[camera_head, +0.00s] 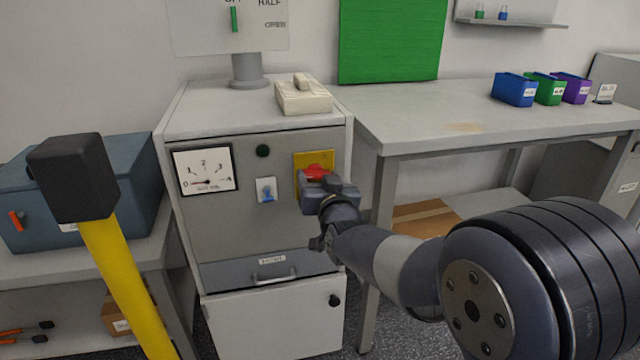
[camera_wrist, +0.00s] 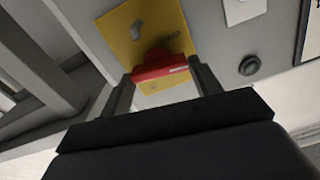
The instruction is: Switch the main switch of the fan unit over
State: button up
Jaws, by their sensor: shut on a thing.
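The fan unit (camera_head: 230,228) is a grey cabinet in the middle of the head view. Its main switch is a red rotary handle (camera_head: 317,172) on a yellow plate (camera_head: 300,159) at the upper right of the front panel. The red handle also shows in the wrist view (camera_wrist: 158,68), on the yellow plate (camera_wrist: 118,30). My gripper (camera_wrist: 160,85) is at the panel with its two fingers on either side of the red handle, shut on it. In the head view my gripper (camera_head: 325,186) covers the lower part of the plate.
A dial gauge (camera_head: 205,170), a black knob (camera_head: 263,151) and a small blue switch (camera_head: 266,190) share the front panel. A cream block (camera_head: 303,96) lies on top. A workbench (camera_head: 480,113) stands to the right. A yellow post with a black head (camera_head: 72,178) rises at left.

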jog(key=shift+n, duration=0.8)
jog(key=o, duration=1)
jog(key=shift+s, duration=0.15)
jog(key=p+v, duration=0.1)
jog(key=v, duration=0.9)
jog(key=shift+s, duration=0.25)
jog(key=b+x, duration=0.1)
jog(key=x, duration=0.9)
jog(key=shift+w, duration=0.4)
